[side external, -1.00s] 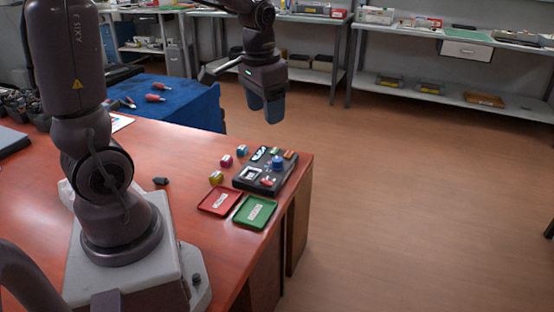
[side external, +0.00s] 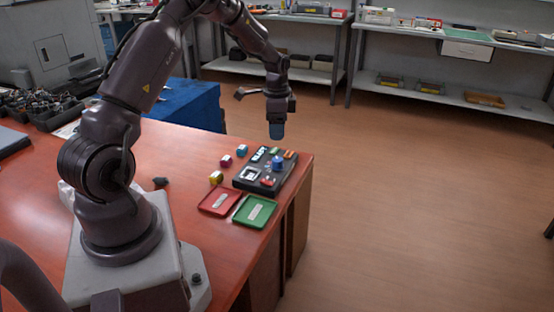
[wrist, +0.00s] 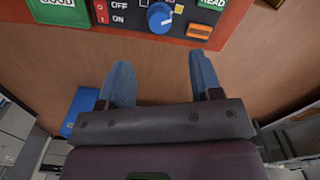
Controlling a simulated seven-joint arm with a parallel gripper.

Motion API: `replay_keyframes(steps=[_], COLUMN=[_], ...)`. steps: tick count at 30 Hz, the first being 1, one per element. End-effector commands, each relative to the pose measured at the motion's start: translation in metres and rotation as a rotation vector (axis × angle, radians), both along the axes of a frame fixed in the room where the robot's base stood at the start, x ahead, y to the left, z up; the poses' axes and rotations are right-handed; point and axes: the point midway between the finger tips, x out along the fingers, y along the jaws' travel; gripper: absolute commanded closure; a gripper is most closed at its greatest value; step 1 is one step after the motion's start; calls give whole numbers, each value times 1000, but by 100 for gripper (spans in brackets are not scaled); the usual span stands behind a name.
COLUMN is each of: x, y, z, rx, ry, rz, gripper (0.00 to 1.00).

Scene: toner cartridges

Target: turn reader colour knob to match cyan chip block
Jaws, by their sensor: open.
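The dark reader box (side external: 250,187) sits at the table's right end with its blue colour knob (side external: 278,161) on top. In the wrist view the knob (wrist: 160,17) is at the top edge, beside a small yellow square; its exact setting is hard to read. The cyan chip block (side external: 242,150) stands on the table behind the reader's left side.
A magenta block (side external: 226,161) and a yellow block (side external: 215,177) stand left of the reader. A red tray (side external: 204,205) and a green tray (side external: 240,219) lie in front. A small dark object (side external: 160,181) lies farther left. The table edge is just right of the reader.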

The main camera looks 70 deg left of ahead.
Motion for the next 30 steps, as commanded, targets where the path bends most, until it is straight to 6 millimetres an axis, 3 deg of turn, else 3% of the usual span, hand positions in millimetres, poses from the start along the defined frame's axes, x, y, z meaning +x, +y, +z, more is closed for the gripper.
replay_keyframes(steps=[9,15,28,30], x=[-1,0,0,0], y=[0,0,0,0], z=[-68,-96,-106,-105], rx=[-2,-1,1,1], ry=[3,3,0,0], rz=[2,3,3,3], gripper=[41,41,41,55])
